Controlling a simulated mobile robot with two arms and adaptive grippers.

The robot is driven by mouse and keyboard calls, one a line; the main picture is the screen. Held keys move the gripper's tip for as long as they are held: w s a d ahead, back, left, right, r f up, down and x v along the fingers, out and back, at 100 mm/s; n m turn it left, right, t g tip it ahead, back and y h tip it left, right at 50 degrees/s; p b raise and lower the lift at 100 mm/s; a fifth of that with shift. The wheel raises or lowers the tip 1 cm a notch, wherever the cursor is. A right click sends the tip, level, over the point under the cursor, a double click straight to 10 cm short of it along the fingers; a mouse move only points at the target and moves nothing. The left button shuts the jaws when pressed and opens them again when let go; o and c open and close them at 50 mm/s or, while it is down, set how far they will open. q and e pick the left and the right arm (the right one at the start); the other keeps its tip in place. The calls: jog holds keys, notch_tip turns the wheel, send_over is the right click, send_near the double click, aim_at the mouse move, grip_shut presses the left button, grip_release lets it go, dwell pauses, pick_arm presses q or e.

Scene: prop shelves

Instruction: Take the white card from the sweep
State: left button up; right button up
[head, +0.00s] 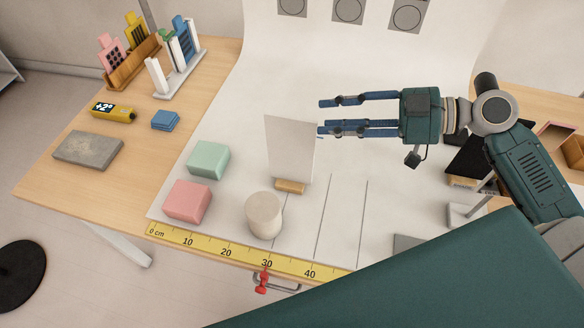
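The white card (290,148) stands upright on the white sweep (233,120), its foot in a small wooden block (289,186). My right gripper (322,117) reaches in from the right, level with the upper part of the card. Its two blue fingers are apart with nothing between them. The lower fingertip meets the card's right edge in the picture; I cannot tell if it touches. My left gripper is not in view.
A round cream cylinder (264,215), a pink block (187,201) and a green block (208,160) stand left of and in front of the card. A yellow ruler (245,257) runs along the front edge. Racks (178,72) stand at the back left.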

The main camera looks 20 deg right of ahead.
aim_at(291, 119)
jog(key=a, duration=0.1)
jog(key=w+a, duration=0.1)
jog(key=a+p, duration=0.1)
jog(key=shift+w+a+f, duration=0.2)
jog(key=shift+w, duration=0.05)
jog(key=shift+w+a+f, duration=0.2)
jog(key=shift+w, duration=0.15)
jog(key=p+x, duration=0.3)
jog(key=x, duration=0.1)
jog(key=shift+w, duration=0.25)
jog(key=shift+w+a+f, duration=0.15)
jog(key=shift+a+f, duration=0.1)
jog(key=shift+f, duration=0.05)
grip_shut()
jog(key=shift+d, duration=0.1)
